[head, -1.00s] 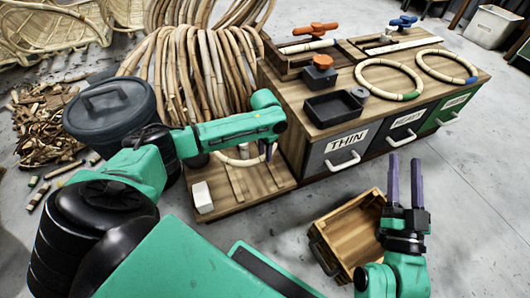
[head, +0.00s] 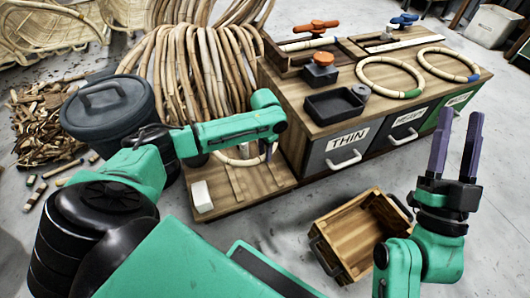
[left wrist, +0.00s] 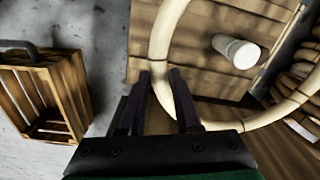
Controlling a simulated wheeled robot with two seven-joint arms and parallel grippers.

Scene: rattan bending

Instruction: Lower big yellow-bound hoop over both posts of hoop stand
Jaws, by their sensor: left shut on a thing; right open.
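A pale rattan hoop (left wrist: 165,30) is between the fingers of my left gripper (left wrist: 161,82) in the left wrist view. Part of this hoop (head: 238,160) shows below my left forearm in the head view, low over a wooden board (head: 235,197). No yellow binding shows on the visible parts. A short white post-like piece (head: 202,195) stands on the board's near left; a white cylinder (left wrist: 236,52) appears inside the hoop's curve in the left wrist view. A second post is not clearly visible. My right gripper (head: 458,125) is open and empty, fingers up, at the right.
A wooden crate (head: 330,222) lies on the floor between board and right arm. A drawer cabinet (head: 330,85) behind carries a green-bound hoop (head: 365,78), a blue-bound hoop (head: 425,65) and a black tray (head: 333,106). A grey lidded bin (head: 110,110) stands left.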

